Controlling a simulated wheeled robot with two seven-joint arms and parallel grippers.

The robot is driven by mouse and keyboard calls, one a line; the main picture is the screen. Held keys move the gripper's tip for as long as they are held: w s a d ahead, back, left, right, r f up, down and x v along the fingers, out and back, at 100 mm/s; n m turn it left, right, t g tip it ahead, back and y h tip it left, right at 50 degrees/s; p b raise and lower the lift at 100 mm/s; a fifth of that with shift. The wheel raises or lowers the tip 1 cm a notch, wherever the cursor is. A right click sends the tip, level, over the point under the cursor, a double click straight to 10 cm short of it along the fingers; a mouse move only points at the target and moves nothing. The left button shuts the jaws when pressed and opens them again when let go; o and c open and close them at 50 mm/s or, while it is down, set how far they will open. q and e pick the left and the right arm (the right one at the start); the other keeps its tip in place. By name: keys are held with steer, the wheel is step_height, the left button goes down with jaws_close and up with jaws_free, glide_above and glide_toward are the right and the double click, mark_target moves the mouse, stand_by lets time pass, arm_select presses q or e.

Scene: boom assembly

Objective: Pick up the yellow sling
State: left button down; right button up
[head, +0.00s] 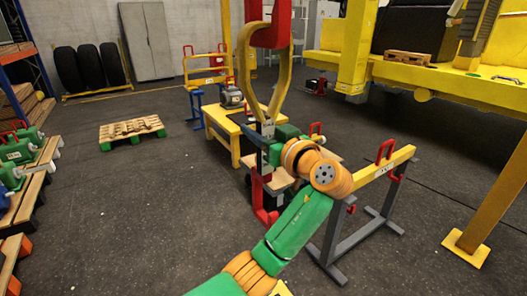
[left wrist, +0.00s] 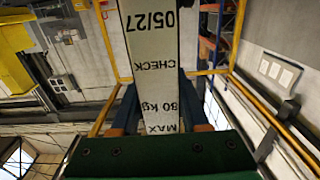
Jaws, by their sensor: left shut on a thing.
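The yellow sling (head: 243,72) forms a tall loop below a red hook (head: 272,32) at the top of the head view. Its upper end meets the hook, but whether the hook bears it I cannot tell. My left gripper (head: 267,138) is shut on the lower end of the sling, at its pale label. In the left wrist view the label (left wrist: 155,60), printed with MAX 80 kg, runs up between the two fingers (left wrist: 160,115). My right gripper is not in view.
A yellow table (head: 220,120) with a grey machine stands behind my gripper. A grey trestle with a yellow beam (head: 375,168) stands at right. A pallet (head: 132,130) lies at left. A yellow post (head: 495,200) is at far right. Open floor lies at front left.

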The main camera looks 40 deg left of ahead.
arm_select(q)
steer(key=r+p, duration=0.1)
steer(key=r, duration=0.1)
steer(key=d+r+p, duration=0.1)
steer(key=r, duration=0.1)
steer(key=r+p, duration=0.2)
steer(key=shift+s+d+r, duration=0.35)
steer(key=shift+d+r, duration=0.05)
steer(key=p+v, duration=0.2)
steer(key=v, duration=1.4)
